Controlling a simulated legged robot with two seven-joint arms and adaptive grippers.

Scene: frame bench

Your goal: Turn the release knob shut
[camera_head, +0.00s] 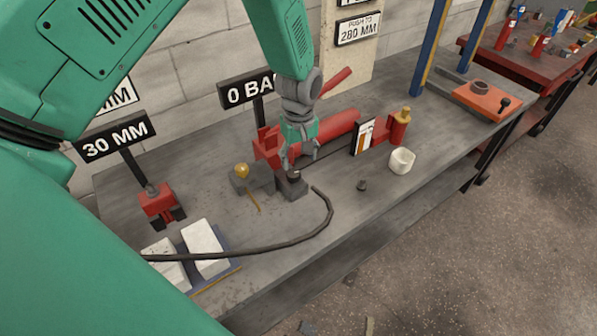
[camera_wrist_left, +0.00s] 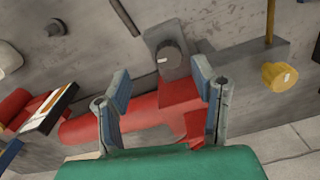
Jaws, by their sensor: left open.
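The release knob (camera_wrist_left: 168,57) is dark and round with a short white mark, on a small grey block (camera_wrist_left: 160,38) in the left wrist view. In the head view the knob (camera_head: 294,175) sits low on the bench beside the red cylinder body (camera_head: 335,126). My left gripper (camera_head: 301,152) is open and empty, pointing down just above the knob. In the left wrist view its two fingertips (camera_wrist_left: 162,84) are spread, with the knob beyond the gap and apart from them. My right gripper is not in view.
A yellow knob (camera_head: 242,170) on a grey block stands left of the release knob. A black hose (camera_head: 325,222) curves in front. A white cup (camera_head: 401,160), a red-and-brass fitting (camera_head: 400,122) and a "0 BAR" sign (camera_head: 248,92) are nearby. Bare bench lies front right.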

